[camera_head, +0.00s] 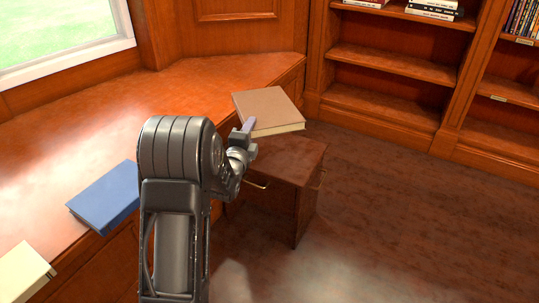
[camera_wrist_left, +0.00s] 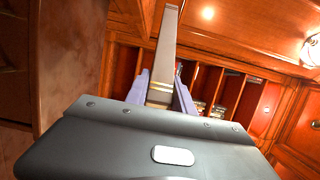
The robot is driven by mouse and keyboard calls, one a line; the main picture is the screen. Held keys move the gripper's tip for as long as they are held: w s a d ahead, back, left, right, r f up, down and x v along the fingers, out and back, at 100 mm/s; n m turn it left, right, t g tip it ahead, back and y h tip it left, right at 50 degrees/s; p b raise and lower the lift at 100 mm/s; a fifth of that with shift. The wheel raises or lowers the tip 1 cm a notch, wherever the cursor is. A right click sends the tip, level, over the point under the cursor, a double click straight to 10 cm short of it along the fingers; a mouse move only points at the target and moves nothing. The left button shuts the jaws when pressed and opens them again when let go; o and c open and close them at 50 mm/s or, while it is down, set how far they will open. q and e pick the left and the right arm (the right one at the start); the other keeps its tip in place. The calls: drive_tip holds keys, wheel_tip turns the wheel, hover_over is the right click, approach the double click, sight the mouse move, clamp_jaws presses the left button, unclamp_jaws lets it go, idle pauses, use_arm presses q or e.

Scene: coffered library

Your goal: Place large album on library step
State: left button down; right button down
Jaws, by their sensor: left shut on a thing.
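A large tan-brown album (camera_head: 268,108) with pale page edges is held roughly flat in my left gripper (camera_head: 246,130). In the left wrist view the album (camera_wrist_left: 168,40) shows edge-on between the purple fingers of the gripper (camera_wrist_left: 161,96), which is shut on it. The library step (camera_head: 288,162) is a dark wooden block with metal handles, standing on the floor beside the bench. The album overlaps the back of its top in the head view; I cannot tell the gap between them. My forearm hides part of the step's left side. My right gripper is not in view.
A long wooden window bench (camera_head: 120,130) runs along the left. A blue book (camera_head: 105,197) and a cream book (camera_head: 24,272) lie near its front edge. Bookshelves (camera_head: 390,62) stand at the back right. The floor (camera_head: 420,220) right of the step is clear.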

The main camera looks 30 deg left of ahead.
use_arm(q)
wheel_tip(320, 180, down, 13)
drive_tip(key=b, duration=0.5)
drive_tip(key=shift+b, duration=0.3)
drive_tip(key=shift+w+f, duration=0.1)
wheel_tip(320, 180, down, 4)
drive_tip(key=shift+f+b, duration=0.15)
drive_tip(key=shift+b, duration=0.9)
drive_tip(key=c, duration=1.5)
unclamp_jaws()
drive_tip(key=shift+f, duration=0.35)
drive_tip(key=o, duration=0.4)
drive_tip(key=shift+r, duration=0.15)
